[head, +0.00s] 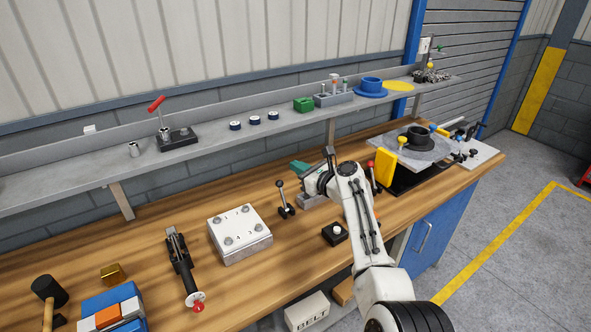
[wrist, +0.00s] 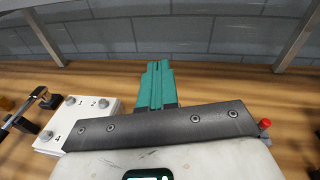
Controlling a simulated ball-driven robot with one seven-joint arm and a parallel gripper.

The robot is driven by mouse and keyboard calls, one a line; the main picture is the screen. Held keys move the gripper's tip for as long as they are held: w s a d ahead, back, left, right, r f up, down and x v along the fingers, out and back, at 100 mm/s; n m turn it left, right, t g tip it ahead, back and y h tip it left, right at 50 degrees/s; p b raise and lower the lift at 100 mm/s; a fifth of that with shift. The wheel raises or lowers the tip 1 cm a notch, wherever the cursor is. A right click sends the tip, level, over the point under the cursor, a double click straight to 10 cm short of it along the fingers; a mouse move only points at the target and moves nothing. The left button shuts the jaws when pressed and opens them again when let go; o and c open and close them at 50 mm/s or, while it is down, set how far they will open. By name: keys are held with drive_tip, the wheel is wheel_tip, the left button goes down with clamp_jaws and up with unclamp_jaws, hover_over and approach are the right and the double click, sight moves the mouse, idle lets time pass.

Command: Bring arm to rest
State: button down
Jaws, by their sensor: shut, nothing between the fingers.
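My gripper (head: 298,166) shows in the head view as teal fingers at the end of my white arm, above the back half of the wooden workbench (head: 150,222). In the wrist view, the teal fingers of my gripper (wrist: 156,70) lie together and point toward the grey block wall. Nothing is held between them. My arm reaches over the bench from the lower right of the head view. It hides part of the bench behind it.
A white block with bolts (head: 240,236) and a toggle clamp (head: 182,262) stand left of my arm. A black-knobbed lever (head: 283,200) and a black button box (head: 335,233) stand close to it. A grey shelf (head: 70,185) runs behind. Bare bench lies between the clamp and the shelf.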

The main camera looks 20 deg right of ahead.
drive_tip(key=shift+s+d+r, duration=0.25)
drive_tip(key=shift+s+r, duration=0.1)
drive_tip(key=shift+r, duration=0.2)
drive_tip(key=s+d+f+n+g+h, duration=0.1)
drive_tip(key=s+d+f+n+g, duration=0.15)
drive_tip(key=s+f+n, duration=0.7)
drive_tip(key=s+d+f+n+g+h, duration=0.1)
drive_tip(key=s+f+n+g, duration=0.5)
drive_tip(key=s, duration=0.7)
drive_tip(key=s+d+r+n+g+h, duration=0.1)
drive_tip(key=s+n+h, duration=0.2)
drive_tip(key=s+n, duration=0.75)
drive_tip(key=s+d+r+n+h, duration=0.2)
drive_tip(key=s+n, duration=0.1)
drive_tip(key=s, duration=1.4)
drive_tip(key=s+d+f+g+b, duration=0.1)
drive_tip(key=s+f+g+b, duration=0.3)
drive_tip(key=s+f, duration=0.6)
drive_tip(key=shift+s+f+b, duration=0.4)
drive_tip(key=shift+f+b, duration=0.25)
drive_tip(key=shift+f, duration=0.3)
drive_tip(key=shift+d+g, duration=0.1)
drive_tip(key=shift+g, duration=0.15)
